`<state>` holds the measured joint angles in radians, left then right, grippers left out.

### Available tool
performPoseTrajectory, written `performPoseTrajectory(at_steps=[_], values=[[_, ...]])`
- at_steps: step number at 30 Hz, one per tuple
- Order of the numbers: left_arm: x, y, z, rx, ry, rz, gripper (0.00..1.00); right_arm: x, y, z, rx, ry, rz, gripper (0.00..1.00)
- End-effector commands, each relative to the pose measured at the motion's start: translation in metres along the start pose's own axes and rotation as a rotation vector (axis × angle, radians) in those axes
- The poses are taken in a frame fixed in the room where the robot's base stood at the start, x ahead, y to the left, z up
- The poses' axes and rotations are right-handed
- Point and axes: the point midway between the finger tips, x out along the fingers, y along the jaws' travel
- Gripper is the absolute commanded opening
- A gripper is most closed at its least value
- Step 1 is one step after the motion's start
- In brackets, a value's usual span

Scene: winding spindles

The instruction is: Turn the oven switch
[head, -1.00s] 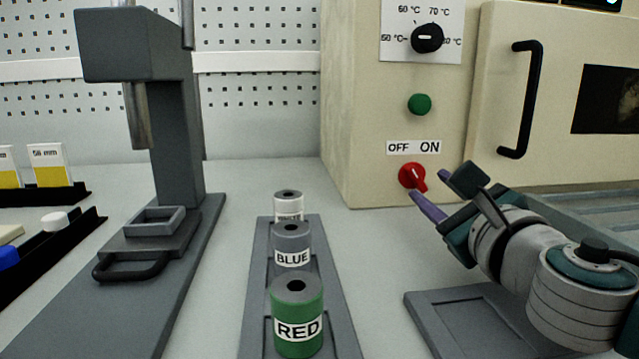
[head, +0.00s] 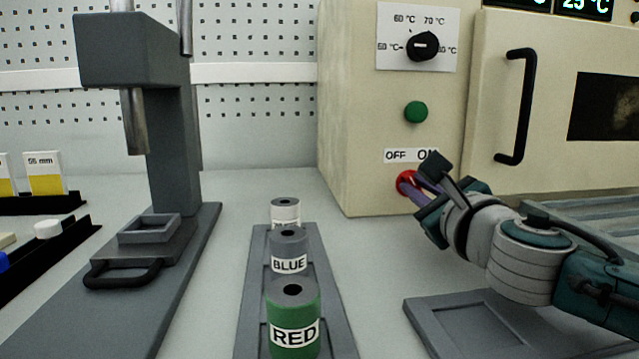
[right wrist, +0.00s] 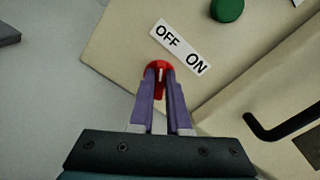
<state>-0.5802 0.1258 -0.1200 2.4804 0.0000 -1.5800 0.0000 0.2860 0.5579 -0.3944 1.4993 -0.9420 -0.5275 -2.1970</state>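The red oven switch (head: 405,182) is on the front of the cream oven (head: 362,130), below the OFF ON label (head: 398,156). My right gripper (head: 411,186) is at the switch, its arm coming in from the right. In the right wrist view, its two purple fingers (right wrist: 161,85) lie one on each side of the red switch (right wrist: 160,65), close together, with the switch's handle between the tips. The fingers and hand hide part of the switch in the head view. My left gripper is not in view.
Above the switch are a green button (head: 416,112) and a black temperature dial (head: 422,46). The black door handle (head: 517,105) stands out at the right. Spools on a grey rack (head: 252,290) stand front centre; a grey press (head: 165,130) stands at left.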

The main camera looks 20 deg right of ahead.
Motion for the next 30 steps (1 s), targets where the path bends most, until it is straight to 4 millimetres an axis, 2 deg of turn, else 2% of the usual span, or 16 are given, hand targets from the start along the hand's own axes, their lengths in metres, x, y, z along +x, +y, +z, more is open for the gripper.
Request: performPoseTrajectory(at_steps=[3, 20, 30], values=[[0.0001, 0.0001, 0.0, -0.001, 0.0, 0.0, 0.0, -0.0002, 0.0003, -0.0002, 0.0, 0.0, 0.001, 0.0], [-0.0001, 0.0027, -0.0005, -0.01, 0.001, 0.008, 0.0, -0.0002, 0.0005, -0.0003, 0.016, 0.0, 0.002, 0.0], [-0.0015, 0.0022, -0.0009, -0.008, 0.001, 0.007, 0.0, -0.0003, -0.0008, -0.0004, 0.193, 0.001, 0.001, 0.0]])
